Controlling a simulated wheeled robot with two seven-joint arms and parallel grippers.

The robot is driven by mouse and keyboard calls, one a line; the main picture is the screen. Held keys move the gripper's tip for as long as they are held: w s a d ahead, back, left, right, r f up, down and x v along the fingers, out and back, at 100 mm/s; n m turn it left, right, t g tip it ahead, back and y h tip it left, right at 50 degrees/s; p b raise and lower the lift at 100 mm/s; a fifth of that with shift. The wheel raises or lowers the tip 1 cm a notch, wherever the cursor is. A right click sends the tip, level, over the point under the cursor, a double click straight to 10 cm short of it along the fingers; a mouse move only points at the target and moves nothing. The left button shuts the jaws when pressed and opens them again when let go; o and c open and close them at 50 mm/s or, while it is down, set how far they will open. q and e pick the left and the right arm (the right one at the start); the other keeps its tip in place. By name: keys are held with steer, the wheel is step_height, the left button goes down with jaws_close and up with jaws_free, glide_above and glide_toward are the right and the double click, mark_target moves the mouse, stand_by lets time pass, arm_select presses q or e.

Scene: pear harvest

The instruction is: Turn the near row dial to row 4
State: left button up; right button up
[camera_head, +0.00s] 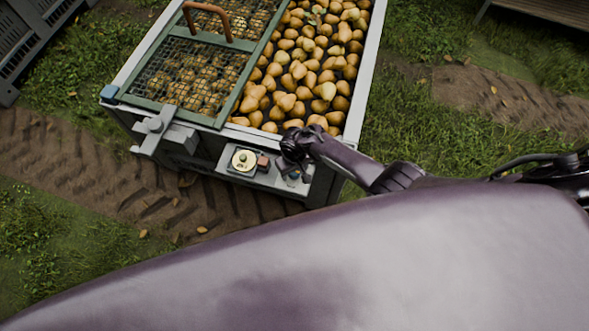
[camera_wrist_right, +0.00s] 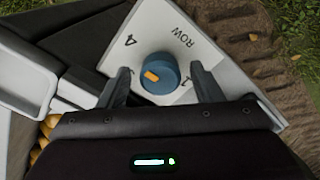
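The near row dial (camera_wrist_right: 166,83) is a round blue knob with an orange pointer mark in the right wrist view. It sits on a pale plate (camera_wrist_right: 205,62) printed with "ROW", a "4" at upper left and a "1" partly behind a finger. The orange mark lies left of the knob's middle, pointing roughly left. My right gripper (camera_wrist_right: 159,74) is open, one finger on each side of the knob, with small visible gaps. In the head view my right gripper (camera_head: 291,153) is over the bin's front panel, largely hiding the knob. My left gripper is not in view.
A grey bin (camera_head: 365,75) holds many pears (camera_head: 300,70). A green mesh lid (camera_head: 222,122) with a brown handle (camera_head: 208,9) covers its left part.

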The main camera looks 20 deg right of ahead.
step_height(320, 180, up, 7)
steer(key=p, duration=0.2)
steer(key=shift+f+p, duration=0.1)
steer(key=shift+p, duration=0.2)
steer(key=shift+r, duration=0.45)
